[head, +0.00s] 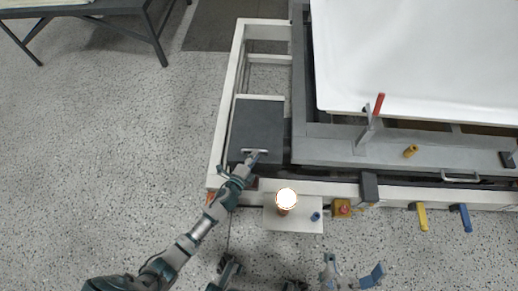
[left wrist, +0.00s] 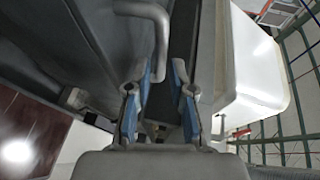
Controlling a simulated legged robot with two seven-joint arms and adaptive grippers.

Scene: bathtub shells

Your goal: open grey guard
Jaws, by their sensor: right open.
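The grey guard (head: 258,122) is a dark flat panel lying in the white frame, left of the large white sheet. A light bar handle (head: 270,151) sits near its front edge. My left gripper (head: 255,157) is at this handle. The fingers stand apart with a visible gap, so the gripper looks open around the handle. My right gripper (head: 350,276) is open and empty at the bottom edge of the head view.
A lit round lamp (head: 286,199) stands on a white plate in front of the guard.

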